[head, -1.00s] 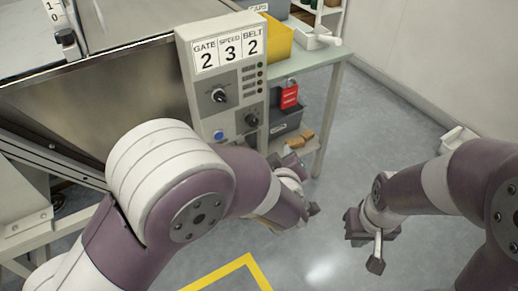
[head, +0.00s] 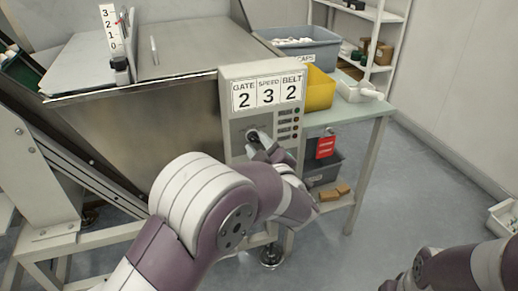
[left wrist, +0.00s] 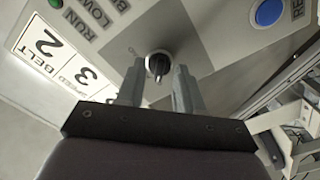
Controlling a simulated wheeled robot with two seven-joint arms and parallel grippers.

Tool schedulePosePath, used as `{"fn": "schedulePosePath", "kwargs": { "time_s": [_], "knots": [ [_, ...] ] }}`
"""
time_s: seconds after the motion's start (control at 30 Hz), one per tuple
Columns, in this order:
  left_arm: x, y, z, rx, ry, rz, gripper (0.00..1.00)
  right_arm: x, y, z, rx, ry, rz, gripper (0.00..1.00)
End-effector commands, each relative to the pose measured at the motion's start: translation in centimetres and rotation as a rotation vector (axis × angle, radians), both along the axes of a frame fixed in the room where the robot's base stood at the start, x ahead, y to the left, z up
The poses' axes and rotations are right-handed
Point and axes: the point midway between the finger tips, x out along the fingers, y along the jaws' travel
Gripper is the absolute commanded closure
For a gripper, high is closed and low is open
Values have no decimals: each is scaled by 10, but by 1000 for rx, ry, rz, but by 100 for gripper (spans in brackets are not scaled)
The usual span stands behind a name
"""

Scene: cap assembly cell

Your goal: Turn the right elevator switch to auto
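The grey control panel (head: 229,120) stands at the conveyor's right end, with GATE 2, SPEED 3, BELT 2 across its top. My left gripper (head: 256,142) is at the panel's upper-left black rotary knob. In the left wrist view a black knob (left wrist: 157,62) with a pale pointer sits between the tips of my left gripper (left wrist: 160,84). The fingers are apart, with gaps beside the knob. A blue button (left wrist: 269,12) lies on the panel beyond. The panel's lower-right knob is hidden by my arm. The small label by the knob is unreadable. My right gripper (head: 392,286) is mostly cut off.
A green-topped table (head: 352,112) beside the panel bears a yellow bin (head: 319,90) and a grey caps bin (head: 312,54). A red tag (head: 325,147) hangs below the tabletop over a dark bin (head: 322,172). The floor to the right is largely clear.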

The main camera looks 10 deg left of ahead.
Motion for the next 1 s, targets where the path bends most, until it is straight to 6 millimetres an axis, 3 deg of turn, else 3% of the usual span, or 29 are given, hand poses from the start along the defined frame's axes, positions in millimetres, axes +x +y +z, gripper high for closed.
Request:
{"fn": "schedulePosePath", "kwargs": {
  "time_s": [0.3,0.4,0.43,0.77,1.0],
  "knots": [
    [3,2,1,1,0,-1,64,0,0,0,0,0,0,100],
    [3,2,0,1,1,0,96,0,0,0,0,0,0,100],
    [3,2,0,1,1,0,100,0,0,0,0,0,0,100],
    [3,2,2,20,15,-1,100,0,0,6,0,0,0,100],
    [3,2,6,121,85,1,100,0,0,31,0,0,0,100]
  ]
}}
